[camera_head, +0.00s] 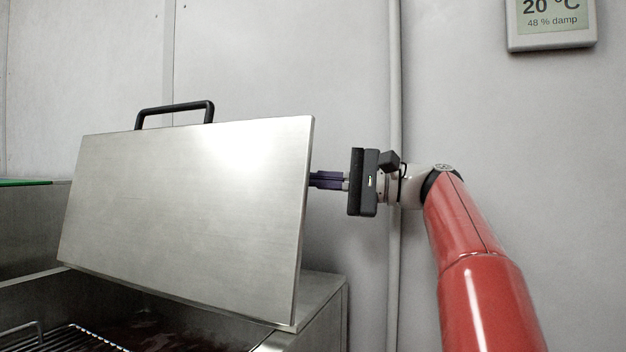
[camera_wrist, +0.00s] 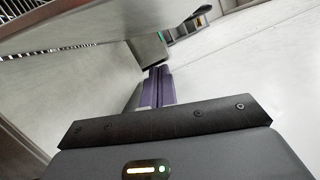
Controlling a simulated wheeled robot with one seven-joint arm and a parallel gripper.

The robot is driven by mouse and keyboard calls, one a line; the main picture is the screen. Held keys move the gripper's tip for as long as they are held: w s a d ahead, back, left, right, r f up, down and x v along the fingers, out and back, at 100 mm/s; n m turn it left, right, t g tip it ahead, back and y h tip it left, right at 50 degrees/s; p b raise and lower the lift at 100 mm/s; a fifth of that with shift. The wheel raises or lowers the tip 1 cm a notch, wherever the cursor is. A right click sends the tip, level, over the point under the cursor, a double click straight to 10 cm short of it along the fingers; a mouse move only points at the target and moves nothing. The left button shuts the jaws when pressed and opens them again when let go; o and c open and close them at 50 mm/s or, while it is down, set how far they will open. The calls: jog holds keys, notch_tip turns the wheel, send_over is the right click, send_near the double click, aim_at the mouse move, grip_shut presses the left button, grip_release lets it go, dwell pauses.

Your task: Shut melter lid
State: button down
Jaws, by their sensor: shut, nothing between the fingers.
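The melter lid (camera_head: 190,210) is a flat brushed-steel plate standing open, tilted up above the melter (camera_head: 320,290). A black bar handle (camera_head: 174,108) is on its upper edge. My gripper (camera_head: 318,180) is shut and empty at the right edge of the lid, at about mid-height. Its fingertips are partly hidden behind that edge, and I cannot tell whether they touch the lid. In the wrist view the closed purple fingers (camera_wrist: 157,85) point ahead, with the lid's plate (camera_wrist: 100,25) at the upper left.
A wire rack (camera_head: 60,340) lies at the lower left, beside dark contents in the melter's opening. A grey pipe (camera_head: 394,80) runs up the wall behind my gripper. A wall display (camera_head: 551,25) hangs at the upper right. The wall area above the lid is clear.

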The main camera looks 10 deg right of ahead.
aim_at(265, 172)
jog(key=a, duration=0.5)
jog(key=a+r, duration=0.1)
jog(key=a, duration=0.2)
jog(key=shift+w+a, duration=0.1)
jog(key=shift+w, duration=0.2)
jog(key=shift+s+a+r, duration=0.15)
jog(key=shift+s+a, duration=0.2)
jog(key=shift+s, duration=0.05)
jog(key=shift+a, duration=0.1)
